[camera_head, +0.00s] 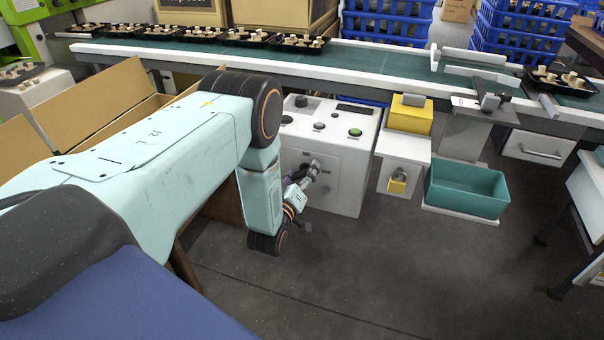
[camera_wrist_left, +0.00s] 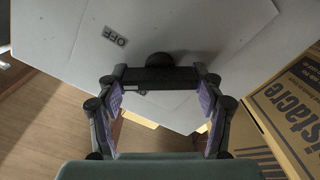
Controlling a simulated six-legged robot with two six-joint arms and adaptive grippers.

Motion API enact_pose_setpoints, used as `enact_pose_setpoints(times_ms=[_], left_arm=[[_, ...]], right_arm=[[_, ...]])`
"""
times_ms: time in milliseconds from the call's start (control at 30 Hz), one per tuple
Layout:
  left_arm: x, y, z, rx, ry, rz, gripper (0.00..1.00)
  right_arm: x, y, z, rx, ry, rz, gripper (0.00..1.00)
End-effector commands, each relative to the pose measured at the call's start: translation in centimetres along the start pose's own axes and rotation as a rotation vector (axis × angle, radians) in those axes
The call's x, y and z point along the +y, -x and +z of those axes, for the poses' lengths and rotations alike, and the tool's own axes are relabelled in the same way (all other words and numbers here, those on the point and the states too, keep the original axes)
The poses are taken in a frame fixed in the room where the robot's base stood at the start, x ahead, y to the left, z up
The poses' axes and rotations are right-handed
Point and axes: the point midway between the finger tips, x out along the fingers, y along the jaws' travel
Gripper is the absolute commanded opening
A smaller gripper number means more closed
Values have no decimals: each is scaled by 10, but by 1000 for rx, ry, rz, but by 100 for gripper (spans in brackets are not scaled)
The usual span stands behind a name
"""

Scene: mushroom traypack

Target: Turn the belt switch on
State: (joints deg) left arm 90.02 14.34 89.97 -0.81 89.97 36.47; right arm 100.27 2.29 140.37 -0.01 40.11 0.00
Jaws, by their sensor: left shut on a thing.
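The white control box (camera_head: 352,140) stands below the conveyor belt, with a green button (camera_head: 355,132) and dark knobs on its sloped top. My left gripper (camera_head: 308,178) is at the box's front face, where it partly hides the switch. In the left wrist view, the belt switch (camera_wrist_left: 158,60) is a dark round knob with a black bar on a pale panel. An OFF label (camera_wrist_left: 115,36) is to its upper left. My left gripper (camera_wrist_left: 160,88) is shut on the switch, with its fingers on either side of the bar. My right gripper is out of view.
The green conveyor (camera_head: 350,57) carries several black mushroom trays. A yellow box (camera_head: 410,114) and a teal bin (camera_head: 467,188) stand right of the control box. Cardboard (camera_wrist_left: 290,100) is close on the right in the wrist view. The floor in front is clear.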

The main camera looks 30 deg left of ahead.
Motion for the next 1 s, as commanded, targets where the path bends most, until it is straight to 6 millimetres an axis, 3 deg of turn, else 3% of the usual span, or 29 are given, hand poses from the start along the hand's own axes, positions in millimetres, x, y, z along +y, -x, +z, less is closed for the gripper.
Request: enact_pose_setpoints(times_ms=[600, 1000], left_arm=[[-3, 1, 2, -2, 578, -1, 36], [-4, 1, 3, -2, 850, -2, 36]], right_arm=[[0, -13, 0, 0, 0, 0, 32], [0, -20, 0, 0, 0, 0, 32]])
